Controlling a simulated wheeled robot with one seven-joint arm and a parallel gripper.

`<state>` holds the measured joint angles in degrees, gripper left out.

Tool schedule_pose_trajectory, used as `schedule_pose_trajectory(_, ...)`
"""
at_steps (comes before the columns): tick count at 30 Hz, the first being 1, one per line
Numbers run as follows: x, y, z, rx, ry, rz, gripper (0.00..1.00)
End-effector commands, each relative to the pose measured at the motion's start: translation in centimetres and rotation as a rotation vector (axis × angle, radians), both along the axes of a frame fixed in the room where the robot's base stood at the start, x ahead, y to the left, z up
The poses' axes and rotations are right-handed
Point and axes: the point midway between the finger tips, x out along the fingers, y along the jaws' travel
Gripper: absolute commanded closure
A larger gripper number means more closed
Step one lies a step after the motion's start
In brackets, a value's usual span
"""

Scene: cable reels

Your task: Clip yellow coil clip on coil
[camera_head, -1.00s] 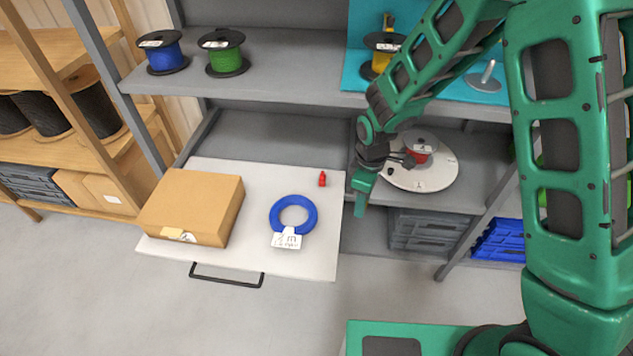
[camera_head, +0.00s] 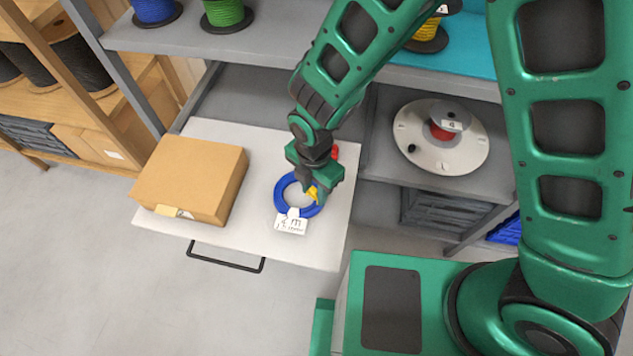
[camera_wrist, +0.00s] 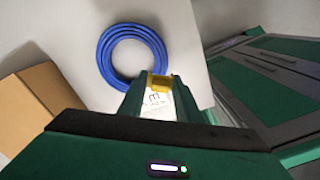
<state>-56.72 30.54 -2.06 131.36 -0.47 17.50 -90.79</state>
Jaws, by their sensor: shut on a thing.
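The blue coil (camera_head: 282,196) lies flat on the white pull-out board, with a white tag (camera_head: 291,224) at its front edge. It also shows in the wrist view (camera_wrist: 104,62). My gripper (camera_head: 312,193) is shut on the yellow clip (camera_head: 312,192), over the right side of the coil in the head view. In the wrist view the yellow clip (camera_wrist: 158,82) sits between my fingertips at the coil's near edge, by the tag. I cannot tell whether the clip touches or goes around the coil.
A cardboard box (camera_head: 190,178) stands on the board (camera_head: 215,130) left of the coil. A red item (camera_head: 335,152) is behind my gripper. A turntable with a red reel (camera_head: 440,136) is on the shelf at right. Spools stand on the upper shelf.

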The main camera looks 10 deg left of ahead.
Motion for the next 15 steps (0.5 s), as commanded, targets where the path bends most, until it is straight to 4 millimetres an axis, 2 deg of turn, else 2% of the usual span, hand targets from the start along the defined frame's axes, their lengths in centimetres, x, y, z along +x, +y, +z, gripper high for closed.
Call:
schedule_pose_trajectory(9, 0.2, -0.3, -2.5, -0.002, 0.000, -0.008, 0.89)
schedule_pose_trajectory(15, 0.1, -0.3, -3.4, -0.001, 0.001, -0.008, 0.89)
